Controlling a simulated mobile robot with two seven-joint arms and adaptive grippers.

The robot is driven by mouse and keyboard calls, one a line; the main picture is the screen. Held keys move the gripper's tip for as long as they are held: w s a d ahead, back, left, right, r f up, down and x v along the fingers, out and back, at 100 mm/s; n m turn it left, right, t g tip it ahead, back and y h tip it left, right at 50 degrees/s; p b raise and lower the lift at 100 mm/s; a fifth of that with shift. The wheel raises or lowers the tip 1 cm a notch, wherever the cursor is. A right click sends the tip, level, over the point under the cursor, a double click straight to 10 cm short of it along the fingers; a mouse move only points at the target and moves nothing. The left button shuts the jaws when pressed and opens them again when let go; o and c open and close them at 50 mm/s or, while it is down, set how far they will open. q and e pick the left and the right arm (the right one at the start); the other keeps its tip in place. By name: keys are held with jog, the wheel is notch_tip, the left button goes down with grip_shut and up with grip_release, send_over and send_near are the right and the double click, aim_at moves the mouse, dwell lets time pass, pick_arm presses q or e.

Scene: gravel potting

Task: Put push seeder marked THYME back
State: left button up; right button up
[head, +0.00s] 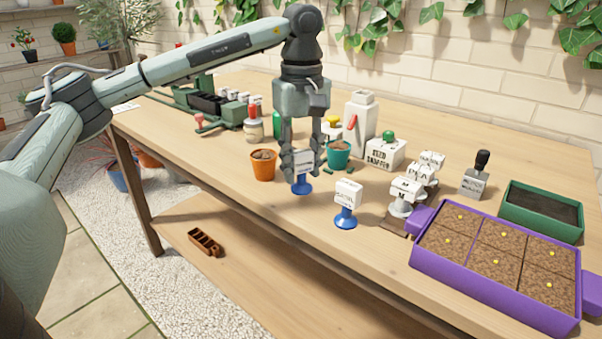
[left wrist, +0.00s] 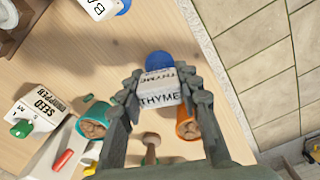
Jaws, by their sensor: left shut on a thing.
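The push seeder marked THYME (head: 302,172) has a white block body and a round blue base. Its label reads clearly in the left wrist view (left wrist: 160,97), where the blue base points away from me. My left gripper (head: 299,160) is shut on its white body, with one finger on each side; the fingers also show in the left wrist view (left wrist: 158,88). The seeder is upright at the tabletop; I cannot tell whether its base touches the wood. A second blue-based seeder (head: 347,197) stands to its right. My right gripper is out of view.
An orange pot (head: 263,165) and a teal pot (head: 338,155) stand close to the held seeder. The front left tabletop is clear.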

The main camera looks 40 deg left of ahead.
pick_arm(q)
jog(key=shift+f, duration=1.15)
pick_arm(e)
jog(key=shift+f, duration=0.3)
pick_arm(q)
jog(key=shift+f, duration=0.15)
jog(key=o, duration=1)
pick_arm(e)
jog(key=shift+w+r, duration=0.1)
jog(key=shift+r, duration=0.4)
